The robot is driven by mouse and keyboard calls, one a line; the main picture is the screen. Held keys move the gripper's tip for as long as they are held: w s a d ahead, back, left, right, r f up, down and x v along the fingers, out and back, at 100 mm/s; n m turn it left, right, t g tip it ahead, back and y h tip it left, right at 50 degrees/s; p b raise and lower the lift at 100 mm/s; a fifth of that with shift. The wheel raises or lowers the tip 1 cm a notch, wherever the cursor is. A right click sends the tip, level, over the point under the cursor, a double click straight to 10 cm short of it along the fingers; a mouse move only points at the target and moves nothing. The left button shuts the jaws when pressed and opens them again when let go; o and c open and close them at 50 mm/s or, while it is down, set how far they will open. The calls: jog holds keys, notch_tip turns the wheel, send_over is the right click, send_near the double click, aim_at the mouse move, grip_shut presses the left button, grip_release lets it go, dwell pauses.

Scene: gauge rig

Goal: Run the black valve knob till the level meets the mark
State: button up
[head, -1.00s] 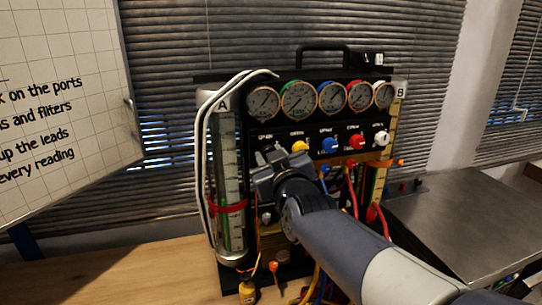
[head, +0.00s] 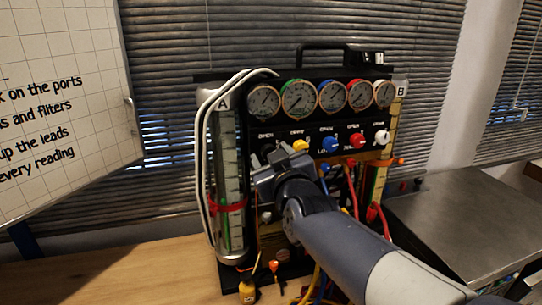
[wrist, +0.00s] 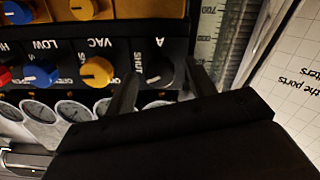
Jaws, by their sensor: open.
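The black valve knob (wrist: 160,72) sits on the dark panel by the label A in the wrist view, which is upside down. My gripper (wrist: 163,88) is open, its two fingers on either side of the knob; I cannot tell whether they touch it. In the head view my gripper (head: 262,160) is in front of the panel's left part and hides the knob. Gauge tube A (head: 230,165) stands upright at the rig's left with a red band (head: 228,207) around its lower half. Its liquid level is hard to make out.
Yellow (head: 300,146), blue (head: 330,144), red and white knobs run to the right. Round gauges (head: 298,97) sit above. White hoses (head: 203,150) loop beside tube A. Coloured leads hang below.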

jog(key=v, duration=1)
jog(key=shift+p, duration=0.3)
jog(key=shift+s, duration=0.15)
dwell(1.2)
jog(key=w+a+m+b, duration=0.2)
jog(key=w+a+m, duration=0.1)
jog(key=w, duration=0.7)
jog(key=shift+w+m+b, duration=0.25)
jog(key=shift+m+b, duration=0.05)
jog(key=shift+b, duration=0.05)
jog(key=shift+r, duration=0.1)
